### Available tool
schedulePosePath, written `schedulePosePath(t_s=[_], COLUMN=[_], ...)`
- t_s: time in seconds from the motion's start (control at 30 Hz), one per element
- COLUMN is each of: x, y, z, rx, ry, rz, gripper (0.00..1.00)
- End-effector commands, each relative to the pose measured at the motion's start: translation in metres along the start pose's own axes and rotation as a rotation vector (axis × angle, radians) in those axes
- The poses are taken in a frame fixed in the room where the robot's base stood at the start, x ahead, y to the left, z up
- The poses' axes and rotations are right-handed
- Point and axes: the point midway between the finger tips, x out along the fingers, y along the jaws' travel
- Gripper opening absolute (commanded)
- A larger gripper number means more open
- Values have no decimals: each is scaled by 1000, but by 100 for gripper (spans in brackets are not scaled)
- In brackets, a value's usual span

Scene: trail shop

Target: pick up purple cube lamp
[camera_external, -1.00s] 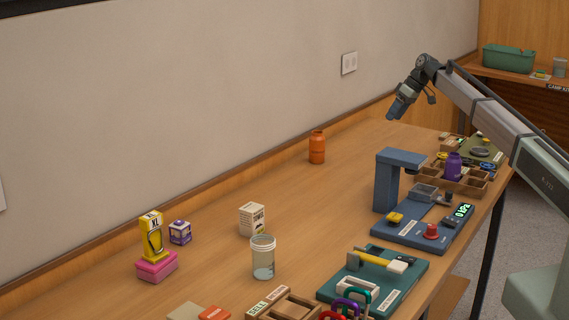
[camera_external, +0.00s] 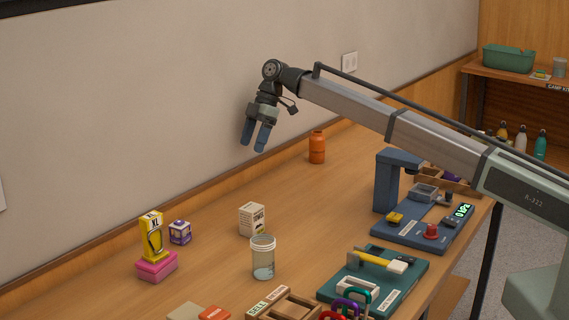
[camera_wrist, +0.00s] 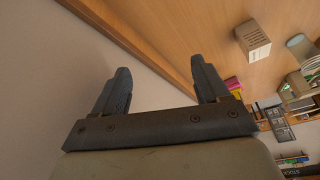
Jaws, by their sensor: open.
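The purple cube lamp appears to be the small purple-and-white cube (camera_external: 180,232) on the table at the left, near the wall. It stands beside a yellow item on a pink block. My gripper (camera_external: 254,143) is open and empty, high above the table, to the right of the cube and well apart from it. In the wrist view my gripper (camera_wrist: 160,72) shows two spread fingers with nothing between them. I cannot make out the cube in the wrist view.
The yellow XL package (camera_external: 151,237) on the pink block (camera_external: 157,266) stands close left of the cube. A cream box (camera_external: 252,219), a clear cup (camera_external: 263,258) and an orange bottle (camera_external: 317,147) stand to the right. The wall runs behind.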

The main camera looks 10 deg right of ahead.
Motion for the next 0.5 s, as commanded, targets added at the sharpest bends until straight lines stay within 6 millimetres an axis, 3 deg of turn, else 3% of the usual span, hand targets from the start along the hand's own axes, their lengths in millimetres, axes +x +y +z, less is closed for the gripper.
schedulePosePath(t_s=[0.03,0.2,0.4,0.5], x=[12,45,79,91], y=[-9,-42,-86,-104], z=[-28,-101,-176,-202], rx=[-50,-207,-374,-437], ry=[-6,-23,-37,-41], rz=[-17,-66,-119,-139], gripper=[74,74,74,74])
